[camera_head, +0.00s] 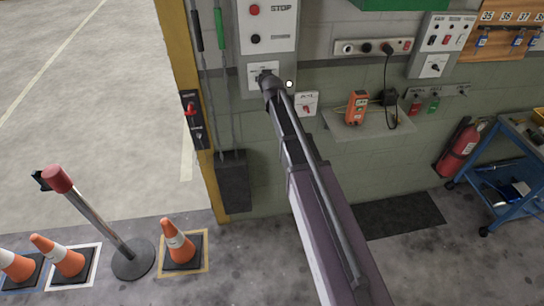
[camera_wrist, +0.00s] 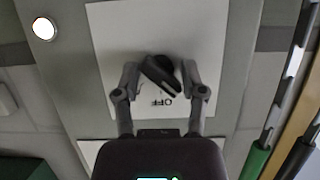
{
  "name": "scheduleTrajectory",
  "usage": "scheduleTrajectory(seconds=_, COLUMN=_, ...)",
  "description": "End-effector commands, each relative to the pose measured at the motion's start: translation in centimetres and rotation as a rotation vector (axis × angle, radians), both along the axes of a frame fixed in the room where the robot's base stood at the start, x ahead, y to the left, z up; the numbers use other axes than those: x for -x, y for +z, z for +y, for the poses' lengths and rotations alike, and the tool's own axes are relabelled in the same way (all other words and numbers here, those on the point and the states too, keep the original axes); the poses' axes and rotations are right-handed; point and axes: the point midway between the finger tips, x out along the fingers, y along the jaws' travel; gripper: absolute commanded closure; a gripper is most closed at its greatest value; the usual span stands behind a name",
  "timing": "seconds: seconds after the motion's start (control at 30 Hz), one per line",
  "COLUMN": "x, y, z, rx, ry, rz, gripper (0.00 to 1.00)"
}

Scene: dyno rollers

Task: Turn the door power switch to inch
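The door power switch is a black rotary knob (camera_wrist: 160,74) on a pale plate (camera_wrist: 112,30), with the word OFF printed upside down beside it in the wrist view. The knob's bar lies slanted; other position labels are hidden or cannot be read. My gripper (camera_wrist: 161,84) is at the plate with one finger on each side of the knob. The fingers are apart, with small gaps showing to the knob. In the head view my gripper (camera_head: 269,82) covers most of the switch plate (camera_head: 253,72), below the STOP panel.
The STOP panel (camera_head: 267,27) with red and black buttons is just above. A round white lamp (camera_head: 289,84) and a small red-switch box (camera_head: 306,104) are to the right. Hanging cables (camera_head: 221,28) and the yellow door post (camera_head: 178,45) are close on the left.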

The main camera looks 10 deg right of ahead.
Motion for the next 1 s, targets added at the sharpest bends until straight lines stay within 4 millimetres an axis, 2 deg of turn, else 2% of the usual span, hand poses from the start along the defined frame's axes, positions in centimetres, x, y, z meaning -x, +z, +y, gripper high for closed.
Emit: scheduleTrajectory(seconds=1.0, x=0.01, y=-0.14, z=-0.31, rx=-0.464, ry=0.0, rz=-0.002, gripper=0.49)
